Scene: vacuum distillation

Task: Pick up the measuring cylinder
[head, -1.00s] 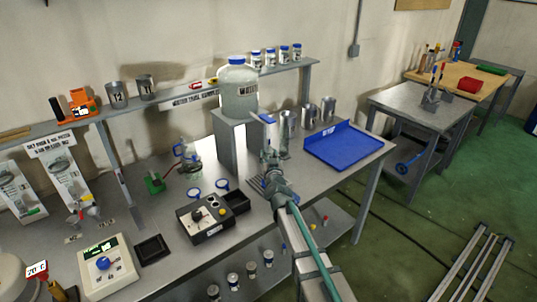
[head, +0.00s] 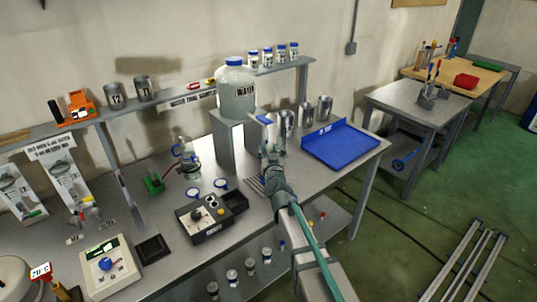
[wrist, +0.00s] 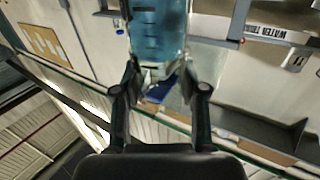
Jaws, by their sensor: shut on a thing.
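The measuring cylinder (wrist: 158,35) is a clear, bluish tube with dark marks, at the top middle of the wrist view. My gripper (wrist: 160,78) is shut on it, with one finger on each side. In the head view my gripper (head: 269,152) is above the bench, in front of the steel cups. A small blue part (head: 264,119) shows just above it and seems to belong to the cylinder. My gripper hides most of the cylinder there.
A large blue-capped jar (head: 236,92) stands on a grey stand (head: 229,146) close to the left of my gripper. Steel cups (head: 306,114) and a blue tray (head: 340,144) are to the right. A black control box (head: 203,219) and a glass flask (head: 190,165) are to the left.

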